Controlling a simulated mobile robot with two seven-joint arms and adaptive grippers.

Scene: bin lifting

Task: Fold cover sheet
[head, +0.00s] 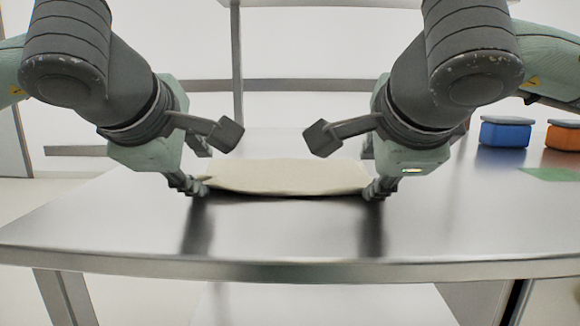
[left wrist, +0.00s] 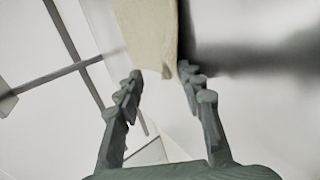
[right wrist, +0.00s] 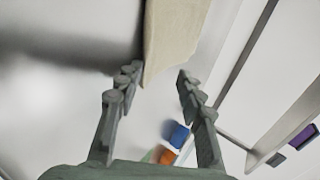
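A cream cover sheet (head: 287,177) lies as a flat strip on the metal table (head: 290,232), between my two grippers. My left gripper (head: 193,186) is low at the sheet's left end. In the left wrist view its fingers (left wrist: 163,82) are spread, with the sheet's end (left wrist: 152,35) at the gap between the tips. My right gripper (head: 372,188) is low at the sheet's right end. In the right wrist view its fingers (right wrist: 157,76) are spread, with a pointed corner of the sheet (right wrist: 172,35) between the tips. Whether the fingers touch the sheet cannot be told.
A blue container (head: 505,132) and an orange container (head: 563,136), both with grey lids, stand at the table's right side. A green patch (head: 552,174) lies in front of them. The table's front part is clear.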

